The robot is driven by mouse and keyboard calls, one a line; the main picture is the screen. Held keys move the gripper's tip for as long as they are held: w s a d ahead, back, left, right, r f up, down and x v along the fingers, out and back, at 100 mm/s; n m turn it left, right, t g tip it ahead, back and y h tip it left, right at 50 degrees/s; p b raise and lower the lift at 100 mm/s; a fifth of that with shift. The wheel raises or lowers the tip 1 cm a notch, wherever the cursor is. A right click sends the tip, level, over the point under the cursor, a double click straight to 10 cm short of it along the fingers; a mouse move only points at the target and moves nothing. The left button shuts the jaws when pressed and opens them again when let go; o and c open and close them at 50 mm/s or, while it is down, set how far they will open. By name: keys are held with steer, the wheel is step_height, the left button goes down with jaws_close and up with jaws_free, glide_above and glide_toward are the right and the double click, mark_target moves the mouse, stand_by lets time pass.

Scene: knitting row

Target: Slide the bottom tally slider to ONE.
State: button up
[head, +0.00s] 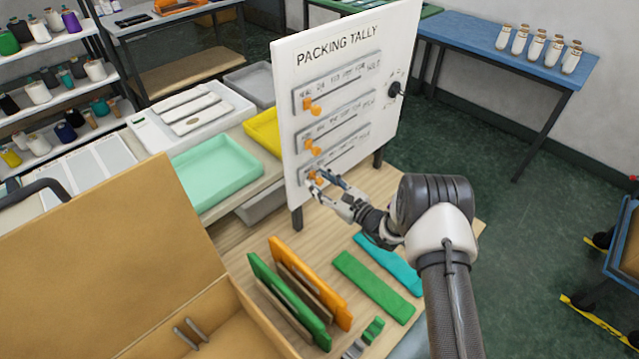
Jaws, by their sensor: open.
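The white packing tally board (374,42) stands upright on the wooden table, with three slider tracks one above the other. Each track has an orange knob near its left end. The top knob (313,105) and middle knob (313,148) are in plain view. The bottom tally slider's knob (314,178) is partly hidden by my gripper. My gripper (316,184) is open, with its fingertips at or very close to the bottom knob. I cannot tell whether they touch it. The labels on the bottom track are too small and covered to read.
A black dial (394,90) sits on the board's right side.

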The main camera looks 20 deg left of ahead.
steer(key=shift+w+a, duration=0.2)
steer(key=shift+a, duration=0.1)
steer(key=shift+c, duration=0.2)
jaws_close()
stand_by(0.5)
